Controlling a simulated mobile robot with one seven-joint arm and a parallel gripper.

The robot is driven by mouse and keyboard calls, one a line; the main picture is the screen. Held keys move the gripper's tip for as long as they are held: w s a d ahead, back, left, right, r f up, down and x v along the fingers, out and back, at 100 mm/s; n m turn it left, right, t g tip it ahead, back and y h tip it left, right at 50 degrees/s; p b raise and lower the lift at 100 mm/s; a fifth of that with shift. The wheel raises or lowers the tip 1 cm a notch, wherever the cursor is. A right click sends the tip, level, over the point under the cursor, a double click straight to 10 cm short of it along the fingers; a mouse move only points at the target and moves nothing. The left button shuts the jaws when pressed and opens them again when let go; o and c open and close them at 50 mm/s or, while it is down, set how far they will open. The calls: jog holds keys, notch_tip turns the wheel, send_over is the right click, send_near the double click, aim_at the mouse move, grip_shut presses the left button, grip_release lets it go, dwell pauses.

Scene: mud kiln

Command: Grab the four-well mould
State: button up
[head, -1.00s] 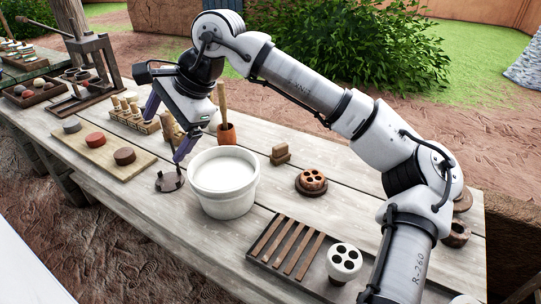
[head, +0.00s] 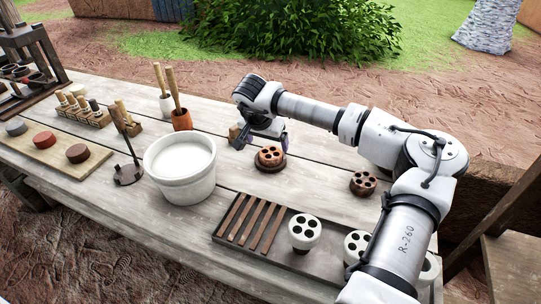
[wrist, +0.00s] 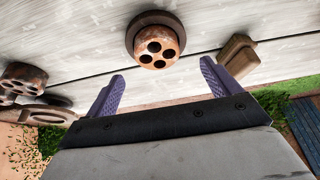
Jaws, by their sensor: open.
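An orange clay mould (head: 270,155) with four round wells sits on a dark round base (head: 266,168) on the table. In the wrist view, the mould (wrist: 158,57) and its four wells show clearly at the top middle, with the dark base (wrist: 133,32) around it. My gripper (head: 262,141) is open and empty beside and just behind the mould in the head view. In the wrist view, my gripper (wrist: 162,72) has its two purple fingers spread, with the mould beyond and between their tips. I cannot tell the exact gap.
A small brown block (head: 235,131) stands close to the gripper; it also shows in the wrist view (wrist: 237,55). A brown holed piece (head: 363,184) stands to the right. White holed pieces (head: 304,234) and a slatted rack (head: 226,222) are in front. A white pot (head: 184,186) is left.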

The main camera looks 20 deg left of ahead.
aim_at(270, 153)
jog(key=shift+s+p+x, duration=0.1)
jog(key=shift+p+x, duration=0.45)
jog(key=shift+x, duration=0.9)
jog(key=shift+s+p+x, duration=0.15)
jog(key=shift+p+x, duration=0.4)
jog(key=shift+x, duration=0.85)
jog(key=shift+d, duration=0.15)
jog(key=c, duration=1.2)
jog(key=shift+r, duration=0.1)
